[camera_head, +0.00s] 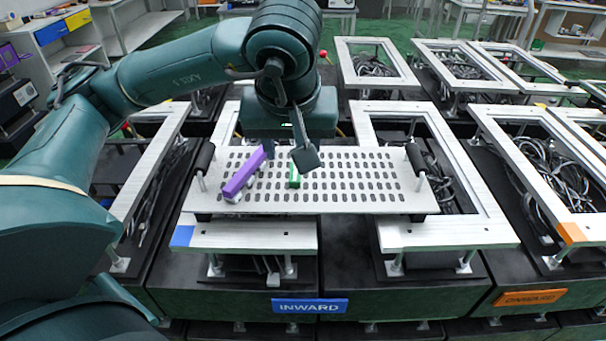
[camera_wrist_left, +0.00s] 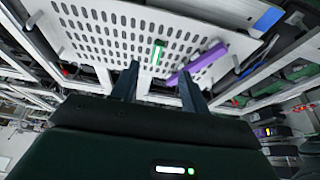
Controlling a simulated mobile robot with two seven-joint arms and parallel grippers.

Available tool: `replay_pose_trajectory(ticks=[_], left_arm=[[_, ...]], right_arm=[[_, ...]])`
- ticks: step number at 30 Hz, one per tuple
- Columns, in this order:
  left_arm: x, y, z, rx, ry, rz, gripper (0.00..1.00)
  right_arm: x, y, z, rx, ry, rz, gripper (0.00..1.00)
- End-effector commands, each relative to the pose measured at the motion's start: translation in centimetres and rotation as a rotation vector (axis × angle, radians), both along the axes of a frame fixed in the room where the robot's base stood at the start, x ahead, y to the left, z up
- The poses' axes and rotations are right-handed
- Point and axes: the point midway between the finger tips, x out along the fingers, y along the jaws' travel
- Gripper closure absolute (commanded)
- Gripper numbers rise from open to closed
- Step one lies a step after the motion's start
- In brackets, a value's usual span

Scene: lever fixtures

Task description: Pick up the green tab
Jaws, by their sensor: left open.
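The small green tab (camera_head: 294,176) stands at the slotted white plate (camera_head: 415,204), near its middle. In the wrist view the green tab (camera_wrist_left: 157,52) shows just beyond the fingertips, between their lines. My left gripper (camera_head: 287,153) is open and empty above the plate, close behind and above the tab in the head view. In the wrist view its two dark fingers (camera_wrist_left: 159,84) are spread apart with nothing between them. The tab's upper end is partly hidden by a finger in the head view. My right gripper is not in view.
A purple bar (camera_head: 243,174) lies slanted on the plate left of the tab; it also shows in the wrist view (camera_wrist_left: 197,63). Black-gripped handles (camera_head: 204,157) (camera_head: 415,158) stand at both plate ends. Metal frames with cables surround the plate. A blue INWARD sign (camera_head: 310,306) is in front.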

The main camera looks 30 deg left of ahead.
Motion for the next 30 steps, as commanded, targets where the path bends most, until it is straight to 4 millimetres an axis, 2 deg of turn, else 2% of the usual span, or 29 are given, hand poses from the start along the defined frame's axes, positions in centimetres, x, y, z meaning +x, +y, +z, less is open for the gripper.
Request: replay_pose_trajectory(ticks=[1,3,9,16,21,25,30], left_arm=[[0.2,0.2,-1.4,-0.002,0.008,0.003,0.55],[0.6,0.4,-2.5,-0.003,0.008,0.002,0.55],[1.6,1.0,-5.0,-0.004,0.006,0.002,0.55],[2.2,1.3,-6.1,-0.004,0.005,0.002,0.55],[3.2,1.9,-8.3,-0.004,0.007,0.004,0.55],[3.7,2.2,-9.8,-0.004,0.006,0.002,0.55],[3.9,2.3,-10.4,-0.005,0.003,0.0,0.55]], right_arm=[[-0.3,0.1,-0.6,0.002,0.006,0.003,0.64],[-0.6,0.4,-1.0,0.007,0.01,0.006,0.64],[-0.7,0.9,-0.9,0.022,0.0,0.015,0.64],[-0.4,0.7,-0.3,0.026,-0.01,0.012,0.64],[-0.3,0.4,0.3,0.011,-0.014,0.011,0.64],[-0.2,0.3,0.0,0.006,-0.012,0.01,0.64],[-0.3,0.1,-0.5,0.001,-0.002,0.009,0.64]])
